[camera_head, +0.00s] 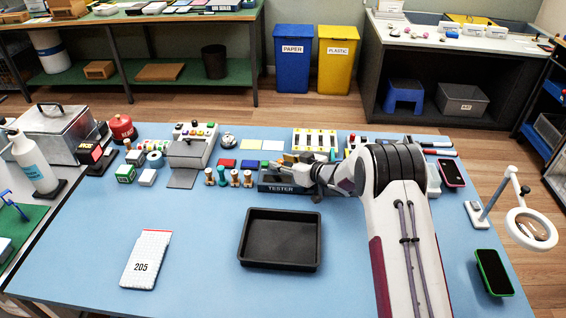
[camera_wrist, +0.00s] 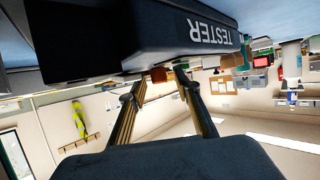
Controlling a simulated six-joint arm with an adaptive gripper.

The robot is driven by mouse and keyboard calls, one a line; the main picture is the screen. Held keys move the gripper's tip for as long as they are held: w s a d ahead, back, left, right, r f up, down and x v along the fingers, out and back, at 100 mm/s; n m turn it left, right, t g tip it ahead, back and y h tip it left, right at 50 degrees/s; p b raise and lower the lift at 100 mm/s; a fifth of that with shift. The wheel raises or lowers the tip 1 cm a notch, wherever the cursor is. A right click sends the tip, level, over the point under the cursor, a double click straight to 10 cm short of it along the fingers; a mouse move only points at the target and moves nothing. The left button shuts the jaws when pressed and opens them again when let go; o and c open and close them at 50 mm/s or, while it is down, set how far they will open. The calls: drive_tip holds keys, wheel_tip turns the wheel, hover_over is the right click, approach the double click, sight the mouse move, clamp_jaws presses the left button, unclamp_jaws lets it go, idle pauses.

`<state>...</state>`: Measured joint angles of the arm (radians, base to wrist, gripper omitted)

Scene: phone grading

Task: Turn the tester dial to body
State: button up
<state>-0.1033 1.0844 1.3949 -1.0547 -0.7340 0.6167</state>
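The dark tester (camera_head: 281,188), lettered TESTER on its front, stands on the blue table behind the black tray. In the wrist view the tester (camera_wrist: 180,28) fills the top, upside down and close. My gripper (camera_head: 292,170) reaches over the tester from the right and covers part of it. In the wrist view the two fingers of my gripper (camera_wrist: 158,92) are apart, with background visible between them. The dial and its setting cannot be made out. I cannot tell whether the fingers touch the tester.
An empty black tray (camera_head: 280,265) lies in front of the tester. Wooden and teal stampers (camera_head: 222,175) stand just left of it. A white padded pouch marked 205 (camera_head: 147,259) lies at front left. A green-edged phone (camera_head: 494,272) lies at front right. The front middle is otherwise clear.

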clamp_jaws()
drive_tip(key=shift+a+r+m+t+h, duration=0.1)
drive_tip(key=shift+a+m+t+h, duration=0.05)
drive_tip(key=shift+m+t+h, duration=0.35)
drive_tip(key=shift+a+r+m+t+h, duration=0.1)
drive_tip(key=shift+m+t+h, duration=0.2)
drive_tip(key=shift+m+h, duration=0.25)
drive_tip(key=shift+a+r+m+t+h, duration=0.1)
drive_tip(key=shift+m+t+h, duration=0.5)
drive_tip(key=shift+m+h, duration=0.3)
drive_tip(key=shift+m, duration=0.25)
unclamp_jaws()
drive_tip(key=shift+s+f, duration=0.1)
drive_tip(key=shift+f, duration=0.1)
drive_tip(key=shift+h, duration=0.35)
